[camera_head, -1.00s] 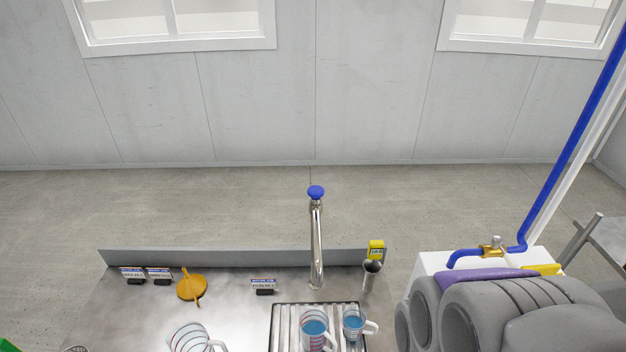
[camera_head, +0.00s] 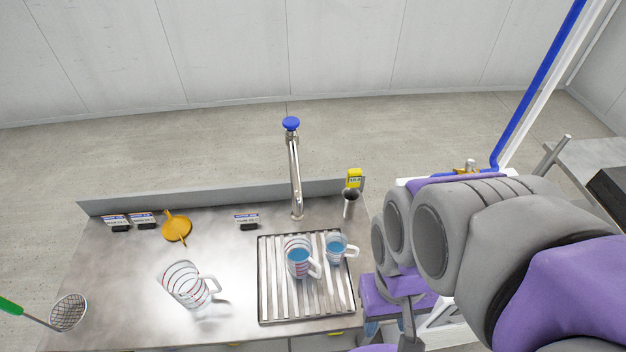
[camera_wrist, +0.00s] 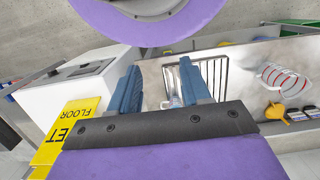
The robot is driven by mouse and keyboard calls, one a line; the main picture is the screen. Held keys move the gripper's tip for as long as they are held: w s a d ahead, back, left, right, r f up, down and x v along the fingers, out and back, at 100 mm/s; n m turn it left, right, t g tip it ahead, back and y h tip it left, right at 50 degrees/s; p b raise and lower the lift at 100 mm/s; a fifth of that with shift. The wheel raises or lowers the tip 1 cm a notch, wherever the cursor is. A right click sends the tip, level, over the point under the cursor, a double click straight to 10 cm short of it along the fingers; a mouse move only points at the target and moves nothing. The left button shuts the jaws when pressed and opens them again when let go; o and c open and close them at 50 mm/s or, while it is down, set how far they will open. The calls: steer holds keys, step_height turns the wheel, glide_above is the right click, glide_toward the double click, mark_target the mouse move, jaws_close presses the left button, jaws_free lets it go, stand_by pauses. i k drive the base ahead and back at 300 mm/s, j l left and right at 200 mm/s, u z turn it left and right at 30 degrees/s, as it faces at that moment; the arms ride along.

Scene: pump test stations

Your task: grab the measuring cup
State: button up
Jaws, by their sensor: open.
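Three clear measuring cups with red markings show in the head view. One (camera_head: 183,287) looks empty and stands or leans on the bare steel counter at left; I cannot tell which. Two hold blue liquid on the ribbed drain grate, one nearer the middle (camera_head: 299,262) and one to its right (camera_head: 337,247). My gripper (camera_wrist: 160,80) is open, its blue fingers apart in the wrist view. The grate and part of a clear cup show beyond the gap between the fingers. The empty cup also shows at right in the wrist view (camera_wrist: 284,78). Nothing is held.
A tall tap (camera_head: 296,175) stands behind the grate (camera_head: 263,280). An orange funnel (camera_head: 177,226), small labels and a green-handled strainer (camera_head: 68,312) lie at left. A steel cylinder (camera_head: 350,205) and yellow tag (camera_head: 354,179) stand behind the grate's right side.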

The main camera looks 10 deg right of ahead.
mark_target(336, 245)
steer(key=k+l+u, duration=0.3)
steer(key=l, duration=0.2)
steer(key=k+l+u, duration=0.3)
steer(key=k+l, duration=0.1)
steer(key=l, duration=0.05)
